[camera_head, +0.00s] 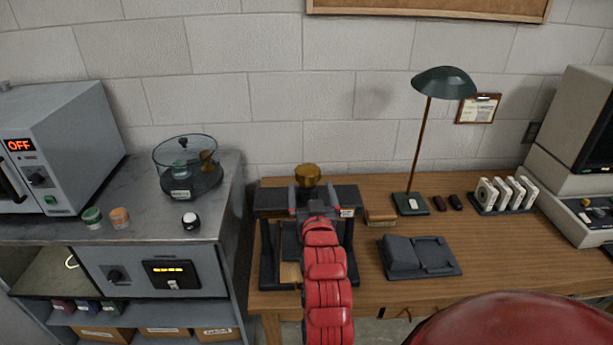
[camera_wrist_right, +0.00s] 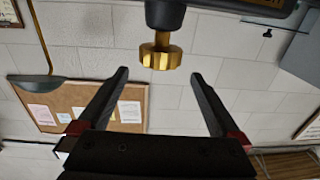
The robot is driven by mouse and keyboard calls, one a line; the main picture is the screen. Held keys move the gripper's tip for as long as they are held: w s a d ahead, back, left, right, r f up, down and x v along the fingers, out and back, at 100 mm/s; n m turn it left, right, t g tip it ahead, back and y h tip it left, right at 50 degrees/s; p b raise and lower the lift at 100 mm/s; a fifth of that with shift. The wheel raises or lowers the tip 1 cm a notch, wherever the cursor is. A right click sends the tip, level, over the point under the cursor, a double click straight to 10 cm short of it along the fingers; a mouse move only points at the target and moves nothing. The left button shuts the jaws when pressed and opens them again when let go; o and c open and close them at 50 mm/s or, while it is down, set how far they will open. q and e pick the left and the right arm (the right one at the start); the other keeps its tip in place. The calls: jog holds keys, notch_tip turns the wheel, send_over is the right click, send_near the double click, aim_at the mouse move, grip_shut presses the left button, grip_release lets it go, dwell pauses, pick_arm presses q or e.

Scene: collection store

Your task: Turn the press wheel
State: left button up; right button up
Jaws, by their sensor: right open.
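The press (camera_head: 267,205) is a dark frame standing on the wooden desk, left of its middle. Its brass wheel (camera_head: 308,174) is at the top centre of the frame. In the right wrist view the ridged brass wheel (camera_wrist_right: 160,58) hangs on a dark mount at the top of the upside-down picture. My right gripper (camera_head: 311,189) is at the press top, close to the wheel; it also shows in the wrist view (camera_wrist_right: 160,75). Its fingers are spread apart and empty, one on each side of the wheel's line. My right arm hides the press's middle. My left gripper is not in view.
A green lamp (camera_head: 413,203) and a dark grey tray-like device (camera_head: 420,257) stand right of the press. A computer (camera_head: 570,170) is at far right. A grey cabinet (camera_head: 215,215) with a glass-walled bowl (camera_head: 190,168) stands left.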

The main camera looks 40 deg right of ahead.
aim_at(306, 164)
jog(key=p+x, duration=0.3)
jog(key=x, duration=0.7)
jog(key=shift+w, duration=0.1)
jog(key=shift+w+d+f, duration=0.1)
jog(key=shift+w+d, duration=0.2)
jog(key=shift+w, duration=0.2)
